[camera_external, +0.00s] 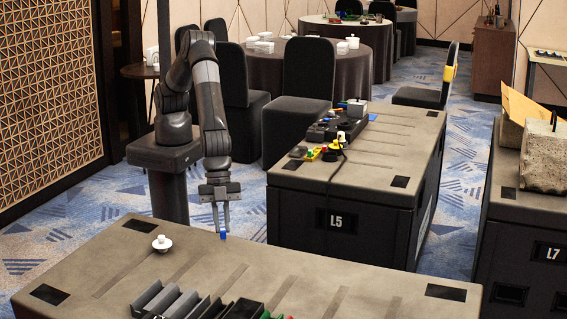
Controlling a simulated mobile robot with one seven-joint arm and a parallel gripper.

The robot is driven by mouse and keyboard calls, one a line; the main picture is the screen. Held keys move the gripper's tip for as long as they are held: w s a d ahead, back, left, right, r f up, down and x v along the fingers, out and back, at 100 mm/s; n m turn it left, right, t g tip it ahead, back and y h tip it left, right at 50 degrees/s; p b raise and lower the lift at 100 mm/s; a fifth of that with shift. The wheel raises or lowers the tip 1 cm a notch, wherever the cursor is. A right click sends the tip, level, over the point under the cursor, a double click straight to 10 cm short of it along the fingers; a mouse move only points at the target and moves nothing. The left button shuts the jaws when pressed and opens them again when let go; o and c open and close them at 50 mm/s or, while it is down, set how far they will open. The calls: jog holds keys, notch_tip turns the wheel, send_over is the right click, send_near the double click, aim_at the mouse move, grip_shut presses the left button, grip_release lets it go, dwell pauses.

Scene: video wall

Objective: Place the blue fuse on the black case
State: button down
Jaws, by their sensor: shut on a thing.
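My gripper (221,230) points down above the back edge of the near black case (330,285). It is shut on the small blue fuse (223,236), which shows at the fingertips. The near case has a worn grey-brown top with dark strips and black corner patches. A second black case (345,222), marked L5, stands behind it to the right. A third (530,240), marked L7, stands at the right edge. I cannot tell from the picture which case is meant, or the exact gap between the fuse and the near top.
A white knob-like piece (162,243) sits at the near case's left. Grey wedge-shaped parts (165,302) and a black open box (243,309) lie at its front, cut off by the frame. Its right half is mostly clear. Black devices (338,128) and coloured parts crowd the L5 top.

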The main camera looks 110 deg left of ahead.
jog(key=s+d+r+m, duration=0.25)
jog(key=s+d, duration=0.45)
jog(key=d, duration=0.5)
jog(key=shift+n+g, duration=0.25)
jog(key=shift+g, duration=0.05)
jog(key=w+f, duration=0.2)
jog(key=w, duration=0.1)
jog(key=w+a+f, duration=0.1)
jog(key=w+f, duration=0.1)
jog(key=w, duration=0.2)
jog(key=w+f, duration=0.2)
jog(key=w, duration=0.1)
jog(key=shift+w+a+f, duration=0.2)
jog(key=shift+a, duration=0.15)
jog(key=shift+w+f, duration=0.1)
jog(key=shift+f, duration=1.9)
jog(key=c, duration=1.4)
grip_release()
jog(key=shift+f, duration=0.15)
jog(key=shift+c, duration=0.2)
